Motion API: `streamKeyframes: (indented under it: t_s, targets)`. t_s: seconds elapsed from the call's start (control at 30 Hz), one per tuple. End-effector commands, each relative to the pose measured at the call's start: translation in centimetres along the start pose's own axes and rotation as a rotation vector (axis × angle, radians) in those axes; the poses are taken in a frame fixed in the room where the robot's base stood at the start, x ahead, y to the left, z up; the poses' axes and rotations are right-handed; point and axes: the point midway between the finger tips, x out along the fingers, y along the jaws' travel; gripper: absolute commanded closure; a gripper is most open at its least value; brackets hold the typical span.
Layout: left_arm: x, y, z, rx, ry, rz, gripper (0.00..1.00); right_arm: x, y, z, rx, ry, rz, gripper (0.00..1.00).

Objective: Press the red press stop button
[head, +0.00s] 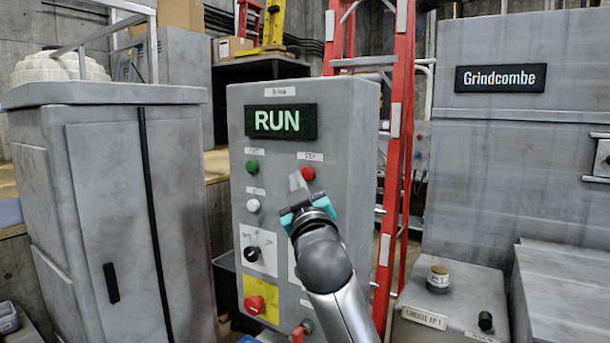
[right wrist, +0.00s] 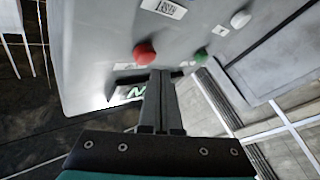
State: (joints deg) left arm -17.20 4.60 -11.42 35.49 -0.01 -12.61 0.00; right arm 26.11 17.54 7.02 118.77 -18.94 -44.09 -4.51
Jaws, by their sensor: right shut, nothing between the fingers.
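A grey control box carries a round red button (head: 308,174) under a small label that looks like "STOP". The button also shows in the right wrist view (right wrist: 145,53). My right gripper (head: 296,178) is in front of the box, with its fingers shut and empty. The fingertips are just left of the red button in the head view. In the right wrist view the fingertips (right wrist: 160,74) appear close to the button, slightly below and right of it. I cannot tell whether they touch it. The display (head: 282,121) above reads "RUN" in green. My left gripper is not in view.
A green button (head: 252,167), a white button (head: 253,205) and a black selector knob (head: 251,254) are on the box's left side. A red mushroom button (head: 254,304) sits on a yellow plate below. A red ladder (head: 397,130) stands behind; a grey cabinet (head: 110,200) stands left.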

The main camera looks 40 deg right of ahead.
Motion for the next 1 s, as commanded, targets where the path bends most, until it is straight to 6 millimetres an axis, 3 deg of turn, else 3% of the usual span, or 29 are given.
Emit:
streamKeyframes:
  t_s: [1.0]
  targets:
    - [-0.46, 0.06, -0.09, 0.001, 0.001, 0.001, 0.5, 0.84, 0.63, 0.6, 0.0, 0.0, 0.0, 1.0]
